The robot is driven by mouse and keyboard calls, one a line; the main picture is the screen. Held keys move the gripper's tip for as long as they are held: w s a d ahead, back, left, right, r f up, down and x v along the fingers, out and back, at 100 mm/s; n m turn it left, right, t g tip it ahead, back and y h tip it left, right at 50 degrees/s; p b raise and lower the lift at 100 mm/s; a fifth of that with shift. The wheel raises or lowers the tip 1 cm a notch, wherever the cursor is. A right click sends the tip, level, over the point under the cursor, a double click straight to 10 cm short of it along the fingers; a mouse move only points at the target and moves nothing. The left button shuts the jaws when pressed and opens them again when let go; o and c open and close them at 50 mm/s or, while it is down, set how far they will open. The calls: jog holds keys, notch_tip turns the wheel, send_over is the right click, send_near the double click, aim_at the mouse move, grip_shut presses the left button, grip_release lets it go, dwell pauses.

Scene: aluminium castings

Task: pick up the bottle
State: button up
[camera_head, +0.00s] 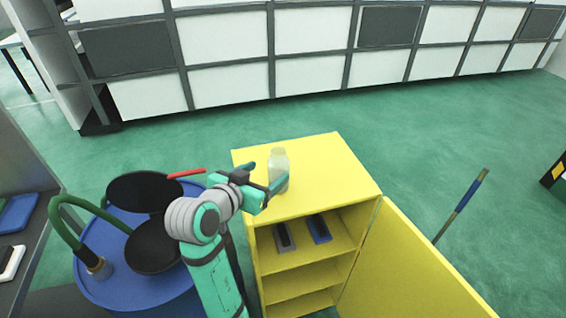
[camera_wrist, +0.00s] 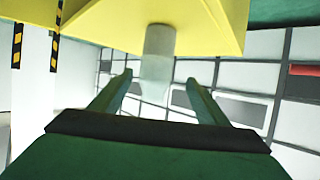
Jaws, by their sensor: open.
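A pale, translucent bottle (camera_head: 279,163) stands upright on top of the yellow cabinet (camera_head: 325,165), near its left side. My gripper (camera_head: 263,176) is open at the bottle's left and near side, and one finger covers part of the bottle's lower body in the head view. The wrist view is upside down, with the yellow top above. There the bottle (camera_wrist: 158,62) shows in the gap between the two fingertips of my gripper (camera_wrist: 160,78), with space on both sides. Whether the fingertips reach past the bottle in depth is unclear.
The cabinet's yellow door (camera_head: 405,265) stands open at the right. A grey item (camera_head: 284,238) and a blue item (camera_head: 319,228) lie on its upper shelf. The cabinet top's right part is clear.

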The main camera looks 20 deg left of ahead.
aim_at(270, 170)
jog(key=x, duration=0.4)
jog(key=shift+w+f, duration=0.15)
jog(key=shift+w, duration=0.25)
jog(key=shift+d+x, duration=0.25)
jog(key=shift+x, duration=1.15)
jog(key=shift+d+x, duration=0.25)
jog(key=shift+x, duration=1.15)
jog(key=c, duration=1.3)
